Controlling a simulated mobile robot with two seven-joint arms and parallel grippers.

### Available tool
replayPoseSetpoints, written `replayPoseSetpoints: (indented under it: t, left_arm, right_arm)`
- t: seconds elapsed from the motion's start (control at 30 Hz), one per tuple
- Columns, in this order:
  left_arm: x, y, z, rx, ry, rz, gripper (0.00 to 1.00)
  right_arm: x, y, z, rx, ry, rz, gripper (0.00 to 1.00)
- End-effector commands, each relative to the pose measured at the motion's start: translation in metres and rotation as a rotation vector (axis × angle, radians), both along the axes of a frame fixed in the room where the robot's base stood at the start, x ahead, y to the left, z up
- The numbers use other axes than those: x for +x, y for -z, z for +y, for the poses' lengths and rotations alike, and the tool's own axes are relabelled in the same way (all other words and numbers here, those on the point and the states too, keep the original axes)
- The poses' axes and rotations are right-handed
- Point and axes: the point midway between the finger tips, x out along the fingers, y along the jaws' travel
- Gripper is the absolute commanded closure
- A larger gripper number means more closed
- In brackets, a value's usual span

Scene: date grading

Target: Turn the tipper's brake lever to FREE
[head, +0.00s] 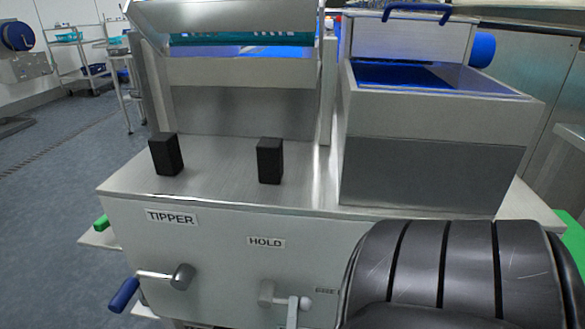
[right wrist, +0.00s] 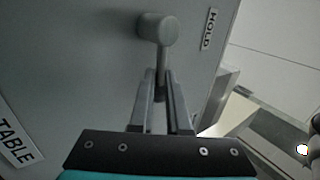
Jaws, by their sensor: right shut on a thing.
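The tipper's brake lever has a grey hub (head: 267,293) on the front panel below the HOLD label (head: 266,242). A partly covered FREE label (head: 325,291) is right of the hub. In the right wrist view the round hub (right wrist: 157,28) is at the top, with the HOLD label (right wrist: 209,28) to its right. My right gripper (right wrist: 161,92) is shut on the lever's arm below the hub. My left gripper is out of view.
A crank with a blue handle (head: 124,295) sticks out left of the lever, under the TIPPER label (head: 171,217). Two black blocks (head: 166,154) (head: 270,160) stand on the metal top. A TABLE label (right wrist: 14,140) shows in the right wrist view. My dark right arm covers the lower right.

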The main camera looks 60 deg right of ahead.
Motion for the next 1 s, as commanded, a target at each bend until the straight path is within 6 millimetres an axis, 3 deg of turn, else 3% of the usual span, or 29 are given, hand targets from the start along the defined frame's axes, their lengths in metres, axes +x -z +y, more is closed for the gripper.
replayPoseSetpoints:
  t: [0.03, 0.57, 0.6, 0.9, 1.0]
  left_arm:
    - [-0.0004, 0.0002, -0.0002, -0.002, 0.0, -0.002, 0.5]
    - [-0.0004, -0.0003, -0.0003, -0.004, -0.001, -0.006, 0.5]
    - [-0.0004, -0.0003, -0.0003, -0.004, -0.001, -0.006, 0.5]
    - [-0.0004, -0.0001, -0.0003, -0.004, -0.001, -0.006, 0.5]
    - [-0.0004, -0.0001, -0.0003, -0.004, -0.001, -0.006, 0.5]
  right_arm:
    - [-0.0092, 0.001, -0.0058, 0.001, 0.029, -0.013, 1.0]
    - [-0.0095, 0.0028, -0.0057, 0.009, 0.029, -0.03, 1.0]
    - [-0.0096, 0.0029, -0.0056, 0.009, 0.029, -0.03, 0.82]
    - [-0.0077, 0.0027, -0.0047, 0.011, 0.027, -0.03, 0.48]
    - [-0.0067, 0.0024, -0.0042, 0.01, 0.024, -0.031, 0.41]
